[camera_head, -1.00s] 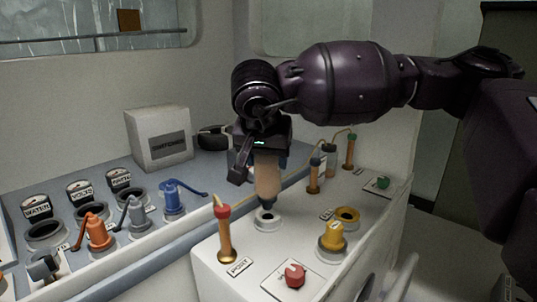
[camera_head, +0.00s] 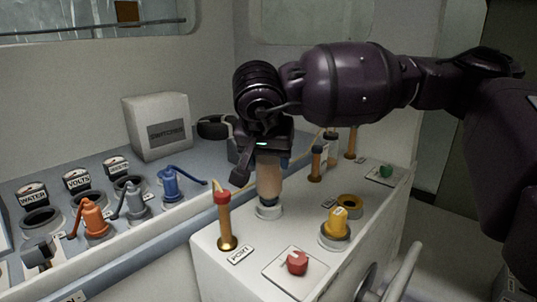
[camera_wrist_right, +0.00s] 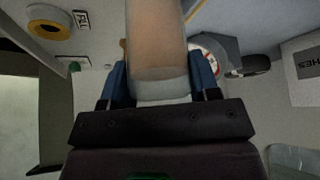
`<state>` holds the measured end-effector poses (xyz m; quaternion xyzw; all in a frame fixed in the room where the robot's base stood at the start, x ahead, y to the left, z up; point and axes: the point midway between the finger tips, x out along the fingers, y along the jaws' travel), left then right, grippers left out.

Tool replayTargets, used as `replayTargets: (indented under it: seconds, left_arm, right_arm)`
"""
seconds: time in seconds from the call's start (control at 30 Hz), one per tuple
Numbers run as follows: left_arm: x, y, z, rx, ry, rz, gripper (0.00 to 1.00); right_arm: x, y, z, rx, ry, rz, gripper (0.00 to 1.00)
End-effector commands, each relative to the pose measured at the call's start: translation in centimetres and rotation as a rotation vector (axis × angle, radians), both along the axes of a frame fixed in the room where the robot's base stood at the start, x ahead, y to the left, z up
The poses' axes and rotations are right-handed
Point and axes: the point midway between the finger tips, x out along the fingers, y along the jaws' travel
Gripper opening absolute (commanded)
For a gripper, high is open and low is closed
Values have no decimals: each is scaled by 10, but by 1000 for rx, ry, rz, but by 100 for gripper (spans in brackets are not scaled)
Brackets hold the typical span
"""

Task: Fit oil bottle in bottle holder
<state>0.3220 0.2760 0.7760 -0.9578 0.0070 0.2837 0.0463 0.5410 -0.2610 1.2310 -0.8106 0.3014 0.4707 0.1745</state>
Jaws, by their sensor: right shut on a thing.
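The oil bottle (camera_head: 268,178), with a tan body and a dark lower end, stands about upright in my right gripper (camera_head: 264,160). My right gripper is shut on its upper part. In the right wrist view, the tan bottle (camera_wrist_right: 158,45) lies between the two blue finger pads, with a pale band near the gripper. The bottle's lower end meets a white ring-shaped holder (camera_head: 268,212) on the white console top and seems to sit within its rim. How deep it sits cannot be seen. My left gripper is not in view.
A red-topped lever (camera_head: 225,222) marked PORT stands just left of the holder. A yellow valve (camera_head: 336,226), a yellow ring (camera_head: 348,204) and a red knob (camera_head: 297,262) are to the right and front. A SWITCHES box (camera_head: 157,130) is at the back left.

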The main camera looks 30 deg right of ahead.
Motion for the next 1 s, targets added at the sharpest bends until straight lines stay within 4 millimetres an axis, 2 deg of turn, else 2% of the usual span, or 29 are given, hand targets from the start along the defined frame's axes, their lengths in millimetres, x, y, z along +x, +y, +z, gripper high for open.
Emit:
replayTargets:
  seconds: [0.47, 0.5, 0.63, 0.67, 1.0]
  left_arm:
    - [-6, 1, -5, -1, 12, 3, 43]
    - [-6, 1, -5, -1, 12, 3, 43]
    - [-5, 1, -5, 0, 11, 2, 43]
    - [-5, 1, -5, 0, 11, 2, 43]
    - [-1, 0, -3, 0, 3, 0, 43]
  right_arm:
    - [0, 0, -3, 0, -2, 0, 24]
    - [0, 0, -3, 0, -2, 0, 62]
    - [0, 0, -3, 0, -2, 0, 82]
    - [0, 0, -3, 0, -1, 0, 85]
    - [-1, 1, -1, 1, -1, 0, 85]
